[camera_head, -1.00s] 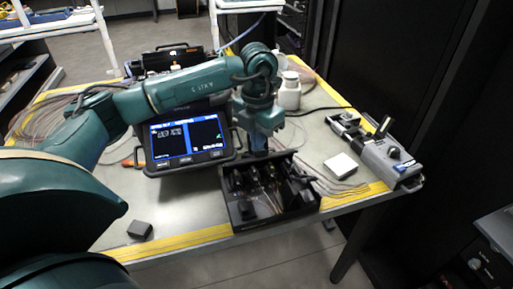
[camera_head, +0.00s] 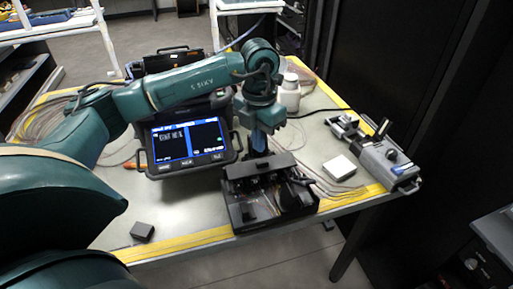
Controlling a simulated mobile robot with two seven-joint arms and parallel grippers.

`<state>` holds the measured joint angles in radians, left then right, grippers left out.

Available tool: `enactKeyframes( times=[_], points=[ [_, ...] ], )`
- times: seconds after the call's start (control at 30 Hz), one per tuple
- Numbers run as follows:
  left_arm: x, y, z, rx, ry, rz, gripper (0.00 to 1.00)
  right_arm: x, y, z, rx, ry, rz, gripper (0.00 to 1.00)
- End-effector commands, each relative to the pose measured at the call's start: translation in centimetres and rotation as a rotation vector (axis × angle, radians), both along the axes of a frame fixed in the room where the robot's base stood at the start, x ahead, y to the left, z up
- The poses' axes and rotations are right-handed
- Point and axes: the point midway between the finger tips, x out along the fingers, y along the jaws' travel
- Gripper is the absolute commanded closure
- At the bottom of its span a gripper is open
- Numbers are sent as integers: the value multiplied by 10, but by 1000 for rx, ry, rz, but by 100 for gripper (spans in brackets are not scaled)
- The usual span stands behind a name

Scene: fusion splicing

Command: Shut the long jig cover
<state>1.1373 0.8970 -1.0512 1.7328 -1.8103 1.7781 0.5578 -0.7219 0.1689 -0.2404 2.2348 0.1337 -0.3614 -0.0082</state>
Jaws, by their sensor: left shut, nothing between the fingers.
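My left gripper (camera_head: 258,150) is shut and empty. It points down at the back edge of an open black box (camera_head: 232,214) near the front of the table. A long dark flap (camera_head: 262,168), which looks like a cover, lies along the back of the box just below the fingertips. I cannot tell whether the fingers touch it. Small dark parts and thin strands show inside the box. I cannot make out with certainty which part is the long jig cover. My right gripper is not in view.
A device with a lit screen (camera_head: 188,142) stands left of the box. A white bottle (camera_head: 289,94) is behind my gripper. A white block (camera_head: 339,167) and a grey tool (camera_head: 389,164) are to the right. A small dark block (camera_head: 142,231) lies at front left.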

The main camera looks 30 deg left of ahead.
Motion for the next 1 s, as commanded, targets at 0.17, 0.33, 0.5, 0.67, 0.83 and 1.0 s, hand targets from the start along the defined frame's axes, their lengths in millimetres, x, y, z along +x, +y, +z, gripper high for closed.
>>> enactKeyframes(
  times=[0.17,0.33,0.5,0.67,0.83,1.0],
  points=[
    [2,2,20,-1,-1,0,100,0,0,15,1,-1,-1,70],
    [4,4,35,-1,0,1,100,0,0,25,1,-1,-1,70],
    [5,6,48,0,0,0,100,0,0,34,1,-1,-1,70],
    [6,6,49,0,0,0,100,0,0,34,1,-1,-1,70],
    [5,6,48,0,0,0,100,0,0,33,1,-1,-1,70],
    [5,6,48,0,0,0,100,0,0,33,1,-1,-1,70]
  ],
)
